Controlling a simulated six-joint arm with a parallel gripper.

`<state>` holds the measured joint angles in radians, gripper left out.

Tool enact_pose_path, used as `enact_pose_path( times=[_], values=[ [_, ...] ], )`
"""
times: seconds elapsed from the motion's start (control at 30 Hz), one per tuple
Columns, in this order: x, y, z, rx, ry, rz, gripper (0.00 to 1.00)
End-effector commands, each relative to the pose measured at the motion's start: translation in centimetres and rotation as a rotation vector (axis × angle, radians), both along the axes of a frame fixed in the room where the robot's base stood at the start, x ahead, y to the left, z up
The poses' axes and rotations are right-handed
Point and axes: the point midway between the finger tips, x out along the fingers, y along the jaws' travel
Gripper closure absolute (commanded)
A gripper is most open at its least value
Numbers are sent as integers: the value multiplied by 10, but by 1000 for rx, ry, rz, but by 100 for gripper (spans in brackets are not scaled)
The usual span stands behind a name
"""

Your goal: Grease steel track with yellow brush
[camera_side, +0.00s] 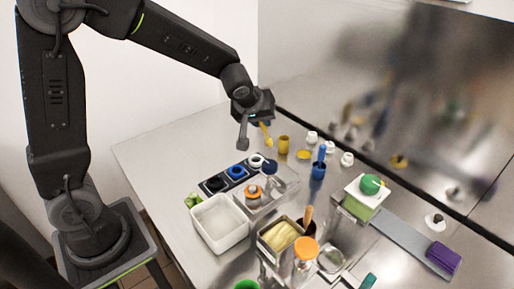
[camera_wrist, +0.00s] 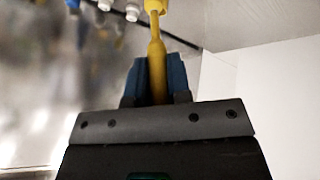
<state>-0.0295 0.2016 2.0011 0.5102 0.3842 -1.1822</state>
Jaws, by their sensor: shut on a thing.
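My gripper (camera_side: 255,130) is shut on the yellow brush (camera_side: 266,136), above the back part of the steel table. In the wrist view, the yellow brush (camera_wrist: 157,62) sits between the two blue fingers (camera_wrist: 176,78). Its far end runs to the top edge of that view. The steel track (camera_side: 400,237) is a flat grey strip at the right of the table, well away from my gripper. A white and green block with a green knob (camera_side: 369,186) stands at its upper end, and a purple block (camera_side: 443,257) lies at its lower end.
A steel wall rises behind.

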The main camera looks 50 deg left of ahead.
Motion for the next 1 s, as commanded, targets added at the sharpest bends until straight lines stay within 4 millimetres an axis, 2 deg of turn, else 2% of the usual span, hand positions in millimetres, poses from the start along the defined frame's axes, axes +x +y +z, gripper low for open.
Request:
enact_pose_path(
  times=[0.2,0.4,0.63,1.0],
  values=[
    [33,3,10,54,142,6,100],
    [51,0,18,71,262,-12,100],
    [55,-3,16,71,306,-23,100],
    [55,-2,-13,71,306,-23,100]
  ],
)
